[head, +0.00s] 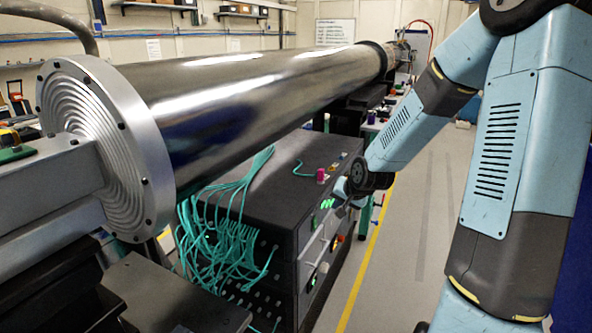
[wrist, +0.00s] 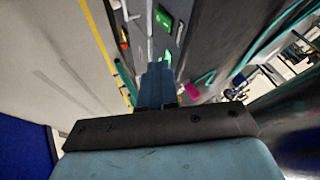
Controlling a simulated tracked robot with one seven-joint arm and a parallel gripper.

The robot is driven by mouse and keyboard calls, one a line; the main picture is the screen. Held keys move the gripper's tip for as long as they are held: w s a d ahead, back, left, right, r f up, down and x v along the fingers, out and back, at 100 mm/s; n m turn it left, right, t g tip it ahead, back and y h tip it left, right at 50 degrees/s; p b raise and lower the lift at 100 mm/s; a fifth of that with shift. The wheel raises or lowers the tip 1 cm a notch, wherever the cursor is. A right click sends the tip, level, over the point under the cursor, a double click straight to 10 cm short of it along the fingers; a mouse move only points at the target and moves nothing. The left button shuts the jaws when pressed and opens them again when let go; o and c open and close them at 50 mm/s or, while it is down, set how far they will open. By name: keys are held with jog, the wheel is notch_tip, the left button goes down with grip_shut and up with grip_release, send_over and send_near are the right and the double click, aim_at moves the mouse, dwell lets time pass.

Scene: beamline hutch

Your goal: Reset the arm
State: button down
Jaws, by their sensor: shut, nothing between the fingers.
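My gripper (head: 343,196) is at the end of my blue arm, in front of the upper front panel of the dark equipment rack (head: 262,190). In the wrist view my gripper (wrist: 157,75) shows its two blue fingers together, with nothing between them. The fingers point at the rack's front panel, near a lit green display (wrist: 163,20). The green displays also show in the head view (head: 327,204), just left of the fingers. I cannot tell whether the fingertips touch the panel. My arm reaches in from the right, bent at the elbow.
A long steel beam pipe (head: 250,95) with a ribbed flange (head: 105,150) runs above the rack. Teal cables (head: 215,240) hang from the rack's side. A magenta item (head: 321,175) sits on its top. Grey floor (head: 400,255) beyond the yellow line (head: 366,262) is clear.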

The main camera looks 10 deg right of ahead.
jog(key=s+r+n+g+h, duration=0.1)
jog(key=s+r+n, duration=0.1)
jog(key=s+r, duration=0.9)
jog(key=s+r+n+h, duration=0.1)
jog(key=s+r+n, duration=0.2)
jog(key=s+r, duration=0.8)
jog(key=s, duration=0.8)
jog(key=shift+s+a+r+g, duration=0.25)
jog(key=shift+a+r+g, duration=0.15)
